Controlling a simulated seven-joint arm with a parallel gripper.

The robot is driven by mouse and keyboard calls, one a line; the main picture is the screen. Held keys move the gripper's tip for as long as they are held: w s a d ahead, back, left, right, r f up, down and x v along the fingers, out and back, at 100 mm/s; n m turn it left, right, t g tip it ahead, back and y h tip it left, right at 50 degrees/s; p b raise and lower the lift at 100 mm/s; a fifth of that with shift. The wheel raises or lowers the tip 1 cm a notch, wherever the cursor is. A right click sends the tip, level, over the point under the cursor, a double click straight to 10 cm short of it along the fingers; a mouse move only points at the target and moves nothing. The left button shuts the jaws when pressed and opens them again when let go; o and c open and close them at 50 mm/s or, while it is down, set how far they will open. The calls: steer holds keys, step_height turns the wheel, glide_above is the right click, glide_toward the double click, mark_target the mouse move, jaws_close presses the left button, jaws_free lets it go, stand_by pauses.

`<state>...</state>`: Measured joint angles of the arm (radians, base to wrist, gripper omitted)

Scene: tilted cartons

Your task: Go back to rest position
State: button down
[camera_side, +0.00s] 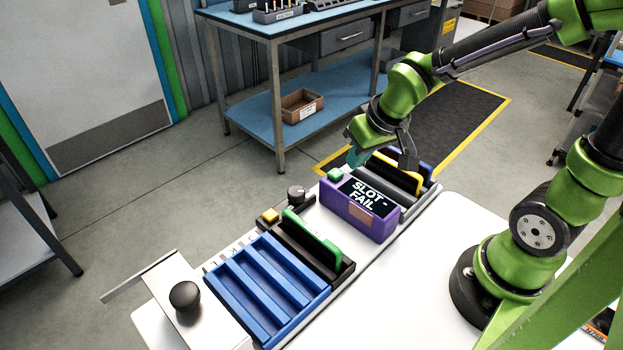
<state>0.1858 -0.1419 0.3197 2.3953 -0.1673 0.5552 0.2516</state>
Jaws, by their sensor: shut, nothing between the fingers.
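A black holder with a yellow-edged piece (405,180) stands just behind and right of the box, close under my wrist. A black holder with a green-edged piece (311,238) stands in front of the box. A blue slotted rack (268,287) lies at the near left.
The white table (425,262) is clear right of the row of fixtures. A blue workbench (300,22) stands behind.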

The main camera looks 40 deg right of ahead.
steer(key=s+r+m+t+y, duration=0.1)
steer(key=s+r+t+y, duration=0.1)
steer(key=s+r, duration=0.6)
steer(key=shift+s+d+r+t, duration=0.2)
steer(key=shift+r+t, duration=0.1)
steer(key=shift+r, duration=1.1)
